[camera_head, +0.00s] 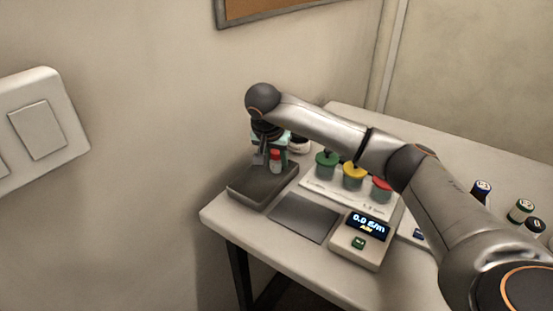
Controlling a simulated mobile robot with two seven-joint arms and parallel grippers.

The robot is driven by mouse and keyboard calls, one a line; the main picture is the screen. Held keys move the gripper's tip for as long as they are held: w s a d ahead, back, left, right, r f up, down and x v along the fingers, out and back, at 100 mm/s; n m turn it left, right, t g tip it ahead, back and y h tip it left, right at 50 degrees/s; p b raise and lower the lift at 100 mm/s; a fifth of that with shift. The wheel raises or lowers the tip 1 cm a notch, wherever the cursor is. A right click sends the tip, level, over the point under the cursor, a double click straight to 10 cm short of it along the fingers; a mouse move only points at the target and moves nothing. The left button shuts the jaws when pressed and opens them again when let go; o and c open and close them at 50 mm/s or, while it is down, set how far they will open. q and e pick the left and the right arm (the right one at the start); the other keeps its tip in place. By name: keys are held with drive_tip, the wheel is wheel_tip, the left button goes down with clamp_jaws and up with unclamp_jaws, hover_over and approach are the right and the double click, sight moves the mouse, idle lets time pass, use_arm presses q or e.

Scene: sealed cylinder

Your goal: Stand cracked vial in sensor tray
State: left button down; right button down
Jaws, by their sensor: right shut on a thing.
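My right gripper (267,160) points down at the back left of the table, over a dark grey tray (250,196). It is shut on a small vial with a red cap (275,155), which looks upright. The vial's lower end is at the tray's top; I cannot tell whether it touches. Any crack is too small to see. My left gripper is not in view.
A flat dark plate (304,218) and a device with a lit display (367,224) are to the right. Behind them is a pale panel with green (326,165), yellow (353,176) and red (382,189) pieces. Several capped vials (521,210) stand at far right.

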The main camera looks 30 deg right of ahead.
drive_tip(key=shift+f, duration=0.15)
drive_tip(key=c, duration=0.5)
unclamp_jaws()
drive_tip(key=v, duration=1.2)
